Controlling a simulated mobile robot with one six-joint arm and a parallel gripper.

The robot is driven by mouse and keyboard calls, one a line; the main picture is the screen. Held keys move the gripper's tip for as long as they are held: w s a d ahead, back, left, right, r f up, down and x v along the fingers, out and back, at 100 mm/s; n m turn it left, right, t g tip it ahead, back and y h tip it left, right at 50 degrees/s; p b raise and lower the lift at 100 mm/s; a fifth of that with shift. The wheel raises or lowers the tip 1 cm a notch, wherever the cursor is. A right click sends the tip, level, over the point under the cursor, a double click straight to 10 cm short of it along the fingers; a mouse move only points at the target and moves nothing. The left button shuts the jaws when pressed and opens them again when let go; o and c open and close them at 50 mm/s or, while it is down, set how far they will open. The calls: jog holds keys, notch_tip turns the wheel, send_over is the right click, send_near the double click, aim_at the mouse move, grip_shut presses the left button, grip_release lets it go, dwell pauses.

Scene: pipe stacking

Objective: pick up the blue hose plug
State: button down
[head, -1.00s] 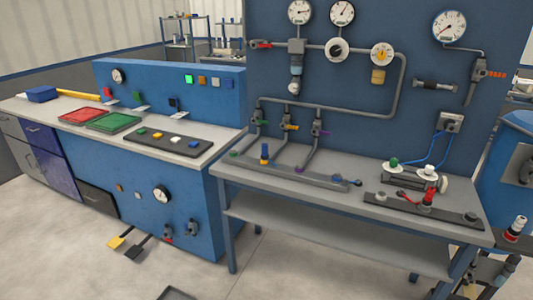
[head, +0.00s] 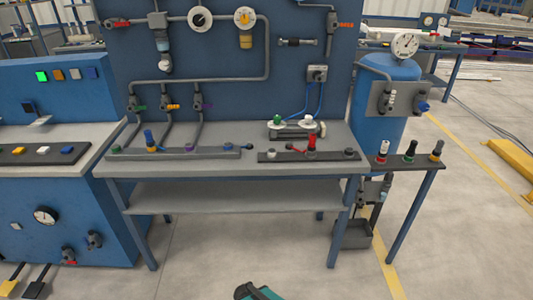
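A blue hose plug (head: 149,138) stands upright on the long dark rail at the left of the grey workbench, with a yellow-orange collar at its foot. A second upright piece with a bluish top (head: 438,147) and an orange lower part stands on the narrow right-hand rail beside the blue tank. I cannot tell from its look whether that one is also a hose plug. My gripper's fingers do not show. Only a dark and teal part shows at the bottom edge, cut off by the frame.
The grey workbench (head: 230,172) also bears a rail with a red plug (head: 311,142). Pipes and coloured valves rise behind it. The floor in front is clear.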

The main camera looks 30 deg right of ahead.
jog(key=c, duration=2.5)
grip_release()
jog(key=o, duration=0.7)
